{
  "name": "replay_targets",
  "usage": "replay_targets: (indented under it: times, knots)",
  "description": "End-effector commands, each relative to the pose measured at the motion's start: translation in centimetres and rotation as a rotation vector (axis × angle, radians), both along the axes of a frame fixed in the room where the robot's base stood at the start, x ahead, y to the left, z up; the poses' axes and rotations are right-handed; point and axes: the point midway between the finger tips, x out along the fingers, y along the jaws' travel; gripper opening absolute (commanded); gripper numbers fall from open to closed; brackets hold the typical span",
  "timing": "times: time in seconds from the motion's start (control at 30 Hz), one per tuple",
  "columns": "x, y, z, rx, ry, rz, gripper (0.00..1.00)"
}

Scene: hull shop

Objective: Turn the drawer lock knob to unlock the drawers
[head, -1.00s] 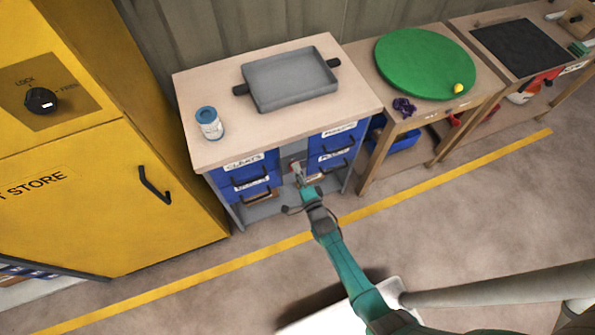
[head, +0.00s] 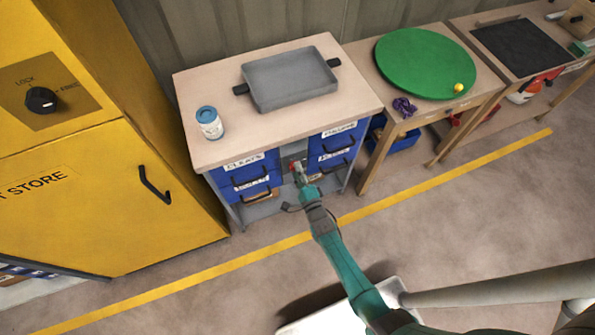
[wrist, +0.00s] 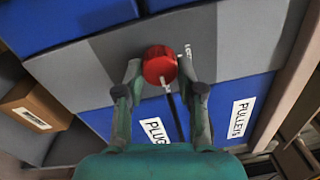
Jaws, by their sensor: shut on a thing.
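The red lock knob (wrist: 160,65) sits on a grey panel (wrist: 230,35) between the blue drawer fronts in the wrist view. My gripper (wrist: 160,70) has one finger on each side of the knob and is shut on it. A small white label stands beside the knob on the right, its text too small to read surely. A white mark shows at the knob's lower edge. In the head view my gripper (head: 298,174) reaches the middle of the drawer bench (head: 215,150), and a little red of the knob shows there.
Blue drawers with black handles flank the panel, the left one labelled CLEATS (head: 240,165). A grey tray (head: 290,78) and a blue-lidded jar (head: 208,122) stand on the bench. A yellow cabinet (head: 90,180) with its own black knob (head: 41,100) stands left.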

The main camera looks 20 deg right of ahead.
Motion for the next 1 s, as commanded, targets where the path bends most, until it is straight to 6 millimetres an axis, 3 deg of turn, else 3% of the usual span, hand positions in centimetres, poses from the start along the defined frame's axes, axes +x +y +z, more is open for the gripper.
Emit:
replay_targets:
  times: [0.07,0.1,0.2,0.63,1.0]
  knots:
    - [0.0,-0.1,0.0,0.002,0.002,-0.003,0.03]
    - [0.0,-0.1,0.0,0.001,0.002,-0.003,0.40]
    - [0.0,-0.1,0.0,0.001,0.001,-0.002,0.63]
    - [-0.8,0.0,-0.1,-0.001,0.002,-0.001,0.63]
    - [-7.2,0.0,-0.5,0.000,0.004,-0.001,0.63]
